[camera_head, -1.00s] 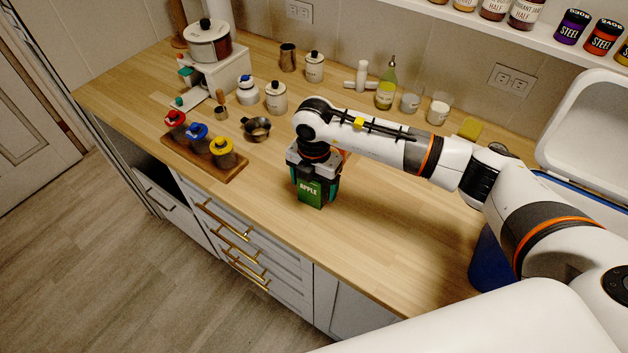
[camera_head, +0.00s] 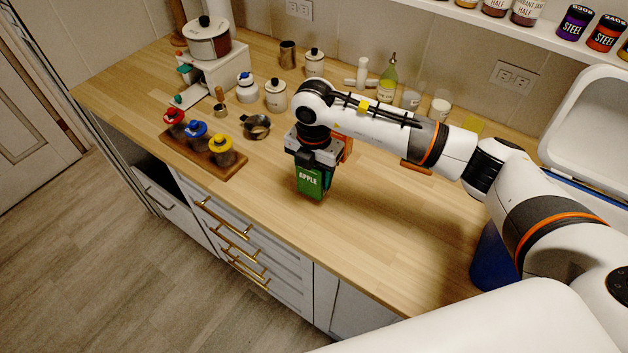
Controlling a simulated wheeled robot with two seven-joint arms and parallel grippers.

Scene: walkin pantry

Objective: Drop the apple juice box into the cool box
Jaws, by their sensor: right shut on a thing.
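The green apple juice box (camera_head: 309,183), marked APPLE, is in my right gripper (camera_head: 314,166) near the middle of the counter. The gripper points down and is shut on the box's upper part, hiding its top. The box looks upright; whether its base touches the wood is hard to tell. The blue cool box (camera_head: 490,262) stands at the right, mostly behind my right arm. Its white lid (camera_head: 590,122) is raised open. Its inside is hidden. My left gripper is not in view.
A wooden board (camera_head: 205,158) with red, blue and yellow-topped jars lies left of the gripper. A metal cup (camera_head: 256,127), canisters and a green bottle (camera_head: 388,82) stand behind. An orange thing (camera_head: 346,147) is just behind the gripper. The counter's front right is clear.

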